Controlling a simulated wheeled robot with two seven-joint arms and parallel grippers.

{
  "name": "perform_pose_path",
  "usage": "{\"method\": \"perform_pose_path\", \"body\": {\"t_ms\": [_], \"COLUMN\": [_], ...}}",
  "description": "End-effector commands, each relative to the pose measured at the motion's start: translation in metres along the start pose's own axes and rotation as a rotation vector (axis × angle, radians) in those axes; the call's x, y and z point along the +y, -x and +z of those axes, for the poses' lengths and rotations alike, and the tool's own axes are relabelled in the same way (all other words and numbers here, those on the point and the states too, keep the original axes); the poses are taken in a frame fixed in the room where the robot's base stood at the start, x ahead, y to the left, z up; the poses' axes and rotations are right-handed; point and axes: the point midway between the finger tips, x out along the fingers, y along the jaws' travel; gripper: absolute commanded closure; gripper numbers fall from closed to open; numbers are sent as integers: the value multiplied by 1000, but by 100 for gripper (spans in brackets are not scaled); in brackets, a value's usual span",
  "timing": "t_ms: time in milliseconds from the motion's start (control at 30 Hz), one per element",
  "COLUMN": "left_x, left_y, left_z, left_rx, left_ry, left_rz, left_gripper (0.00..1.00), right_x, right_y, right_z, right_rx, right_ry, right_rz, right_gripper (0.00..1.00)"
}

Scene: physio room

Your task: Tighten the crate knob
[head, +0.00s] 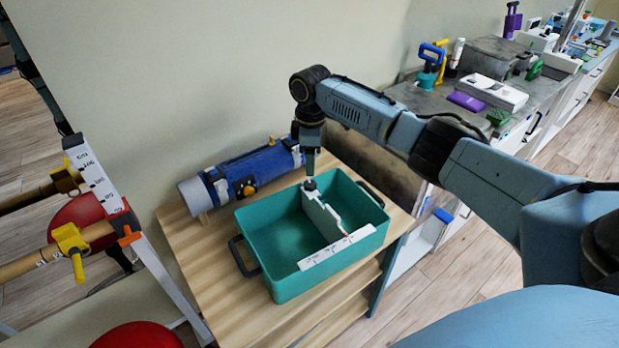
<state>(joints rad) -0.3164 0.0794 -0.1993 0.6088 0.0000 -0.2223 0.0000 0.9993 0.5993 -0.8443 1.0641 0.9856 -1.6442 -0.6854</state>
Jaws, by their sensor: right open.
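A teal crate (262,269) with dark side handles stands on a light wooden shelf unit. A white divider (323,218) runs across its inside. A small dark knob (310,184) sits at the far end of the divider, by the crate's back wall. My right gripper (310,168) points down just above the knob, at the back rim. Its jaws are open, small and dark in the picture; whether they stand around the knob or only over it, I cannot tell. My left gripper is not in the picture.
A blue cylinder (245,172) with grey ends lies behind the crate. A frame with wooden bars and yellow clamps (72,243) stands at the left, near red stools (138,335). A cluttered grey bench (430,108) is at the right. Bare wood (215,270) shows left of the crate.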

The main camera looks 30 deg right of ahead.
Motion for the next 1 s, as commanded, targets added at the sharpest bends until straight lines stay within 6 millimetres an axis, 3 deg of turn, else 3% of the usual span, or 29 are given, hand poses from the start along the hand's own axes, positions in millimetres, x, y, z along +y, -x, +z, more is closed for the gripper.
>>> {"method": "perform_pose_path", "body": {"t_ms": [100,300,433,767,1000], "left_x": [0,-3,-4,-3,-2], "left_y": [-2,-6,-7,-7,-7], "left_z": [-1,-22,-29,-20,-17], "left_rx": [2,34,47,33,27], "left_ry": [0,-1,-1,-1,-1], "left_rz": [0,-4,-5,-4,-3], "left_gripper": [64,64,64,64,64], "right_x": [-1,-1,-1,0,0], "right_y": [-27,-60,-71,-74,-74], "right_z": [0,0,-1,0,0], "right_rx": [-2,-2,0,1,0], "right_ry": [1,0,1,1,1], "right_rz": [-2,-2,-1,0,0], "right_gripper": [47,47,47,47,74]}}
